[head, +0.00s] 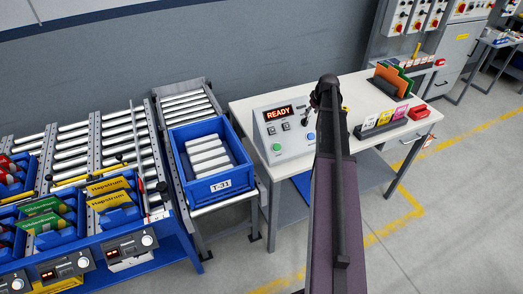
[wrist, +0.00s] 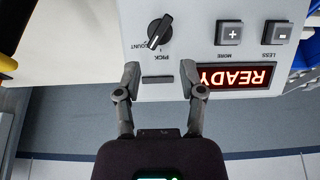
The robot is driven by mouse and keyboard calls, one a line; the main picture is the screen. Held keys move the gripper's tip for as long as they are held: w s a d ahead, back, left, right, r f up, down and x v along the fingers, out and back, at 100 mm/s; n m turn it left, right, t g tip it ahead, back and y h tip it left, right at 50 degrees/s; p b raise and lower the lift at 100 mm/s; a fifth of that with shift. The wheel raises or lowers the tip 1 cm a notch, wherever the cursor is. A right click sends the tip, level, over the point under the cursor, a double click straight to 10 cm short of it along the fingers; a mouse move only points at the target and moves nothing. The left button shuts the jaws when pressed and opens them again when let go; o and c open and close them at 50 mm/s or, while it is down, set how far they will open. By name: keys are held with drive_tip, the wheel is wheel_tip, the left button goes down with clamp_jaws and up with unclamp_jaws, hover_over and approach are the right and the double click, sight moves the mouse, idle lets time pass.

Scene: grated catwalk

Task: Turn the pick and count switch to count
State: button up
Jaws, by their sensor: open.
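The pick and count switch (wrist: 159,31) is a black knob on the light grey panel of the control box (head: 262,134). Upside-down labels PICK and COUNT lie below and to its lower left in the wrist view. Its bar slants from upper right to lower left; I cannot tell which end is the pointer. My gripper (wrist: 164,76) is open and empty, its fingertips over the panel just below the knob in that view, apart from it.
A lit READY display (wrist: 236,77) and plus (wrist: 233,33) and minus (wrist: 277,33) buttons sit beside the knob. The box stands on a white table (head: 355,95) with card holders (head: 383,126) at right. A blue T-31 tote (head: 221,187) stands at left.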

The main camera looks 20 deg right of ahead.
drive_tip(key=shift+p+v, duration=3.05)
drive_tip(key=shift+v, duration=0.6)
drive_tip(key=s+a+f+g+b, duration=0.1)
drive_tip(key=s+a+f+b, duration=0.1)
drive_tip(key=a, duration=0.7)
drive_tip(key=s+a+f+g+b, duration=0.1)
drive_tip(key=s+a+f+b, duration=0.1)
drive_tip(key=a+f+b, duration=0.3)
drive_tip(key=s+a+f+b, duration=0.2)
drive_tip(key=a+f+b, duration=0.2)
drive_tip(key=a, duration=0.9)
drive_tip(key=shift+s+f+g+y, duration=0.3)
drive_tip(key=shift+f+g, duration=0.1)
drive_tip(key=shift+f, duration=0.35)
drive_tip(key=shift+a, duration=0.1)
drive_tip(key=s+a+g, duration=0.1)
drive_tip(key=s+a, duration=0.9)
drive_tip(key=a, duration=0.3)
drive_tip(key=shift+g, duration=0.3)
drive_tip(key=shift+f, duration=0.1)
